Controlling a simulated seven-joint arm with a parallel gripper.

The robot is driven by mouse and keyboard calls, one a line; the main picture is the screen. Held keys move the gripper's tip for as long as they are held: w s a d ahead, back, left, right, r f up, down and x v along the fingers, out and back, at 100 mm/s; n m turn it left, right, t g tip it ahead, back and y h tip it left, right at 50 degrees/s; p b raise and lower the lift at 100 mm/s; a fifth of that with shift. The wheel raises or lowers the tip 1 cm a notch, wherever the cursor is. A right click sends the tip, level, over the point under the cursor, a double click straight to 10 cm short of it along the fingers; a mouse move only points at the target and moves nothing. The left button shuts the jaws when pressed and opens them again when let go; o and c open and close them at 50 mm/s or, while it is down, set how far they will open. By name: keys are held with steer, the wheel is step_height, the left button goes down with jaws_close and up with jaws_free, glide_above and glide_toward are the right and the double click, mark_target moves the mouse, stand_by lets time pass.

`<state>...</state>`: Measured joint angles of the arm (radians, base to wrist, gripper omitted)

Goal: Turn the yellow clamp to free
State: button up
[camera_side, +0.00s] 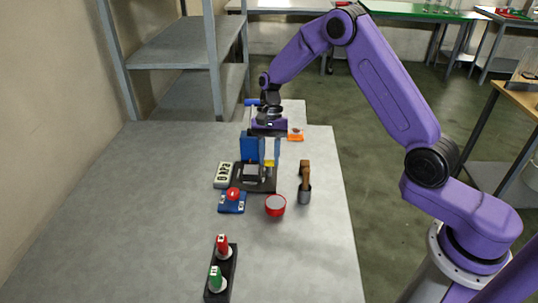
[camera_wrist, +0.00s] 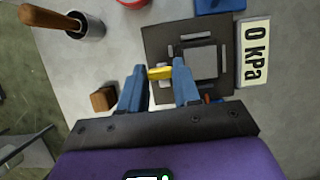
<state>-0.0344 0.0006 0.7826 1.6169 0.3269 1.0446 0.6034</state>
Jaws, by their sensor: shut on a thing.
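The yellow clamp (camera_wrist: 160,73) shows in the wrist view at the edge of a dark square base with a grey block on it. In the side view only a small yellow bit (camera_side: 269,163) of it shows beside the blue fingers. My gripper (camera_wrist: 160,71) points down over it, with one blue finger on each side of the clamp, shut on it. In the side view my gripper (camera_side: 264,161) is low at the dark base (camera_side: 243,184). The fingers hide part of the clamp, and I cannot tell its turn angle exactly.
A display reading 0 kPa (camera_wrist: 253,54) and a blue box with a red button (camera_side: 232,203) stand beside the base. A red bowl (camera_side: 275,206), a grey cup with a wooden handle (camera_side: 304,195) and a bottle rack (camera_side: 221,274) are nearer. The table's left side is clear.

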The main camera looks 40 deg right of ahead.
stand_by(0.5)
steer(key=o, duration=1.1)
steer(key=shift+c, duration=0.2)
steer(key=v, duration=1.7)
steer(key=shift+s+r, duration=0.15)
steer(key=shift+r, duration=0.1)
